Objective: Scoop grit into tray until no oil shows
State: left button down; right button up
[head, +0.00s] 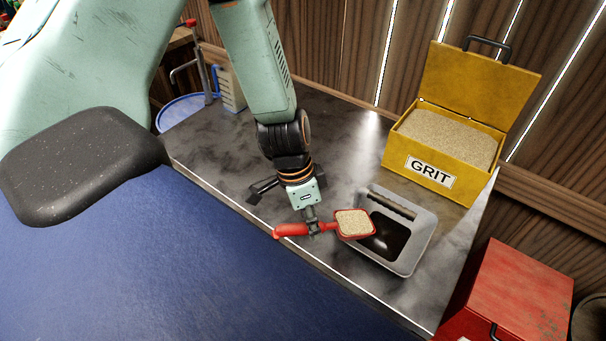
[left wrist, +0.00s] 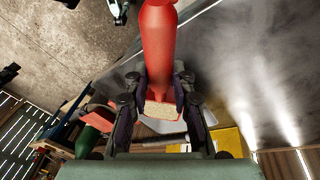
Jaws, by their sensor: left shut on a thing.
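My left gripper (head: 313,227) is shut on the handle of a red scoop (head: 290,231). The scoop pan is level and full of tan grit (head: 353,222), held over the left side of a grey tray (head: 416,247). The pan hides part of the tray. A yellow box (head: 432,166) marked GRIT stands open behind the tray, full of grit (head: 445,138). In the left wrist view the red handle (left wrist: 158,50) passes between my fingers (left wrist: 160,92).
The dark bench top (head: 330,150) is clear left of the box. A red metal box (head: 513,290) stands at the lower right, beyond the bench edge. A jug (head: 230,88) and a blue round rim (head: 180,110) are at the back left. A plank wall closes the back.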

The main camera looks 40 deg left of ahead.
aim_at(324, 224)
pick_arm(q)
jog(key=shift+w+d+r+p, duration=0.25)
jog(key=shift+w+r+p, duration=0.2)
jog(key=shift+r+p, duration=0.25)
jog(key=shift+w+d+r+g+y+p, duration=0.35)
jog(key=shift+w+d+g+y+p, duration=0.25)
jog(key=shift+p, duration=0.45)
jog(key=r+p, duration=0.1)
jog(key=p, duration=0.1)
jog(key=shift+w+d+r+g+p, duration=0.1)
jog(key=shift+g+p, duration=0.2)
jog(key=shift+g, duration=0.1)
jog(key=shift+w+r+y, duration=0.1)
jog(key=shift+w+y, duration=0.05)
jog(key=shift+y, duration=0.15)
jog(key=w+d+r+n+g+y+b, duration=0.1)
jog(key=w+d+r+g+y+b, duration=0.4)
jog(key=b, duration=0.4)
jog(key=w+r+g, duration=0.1)
jog(key=w+g, duration=0.1)
jog(key=shift+d+r+g+y, duration=0.15)
jog(key=shift+d+g+y, duration=0.15)
jog(key=shift+g, duration=0.1)
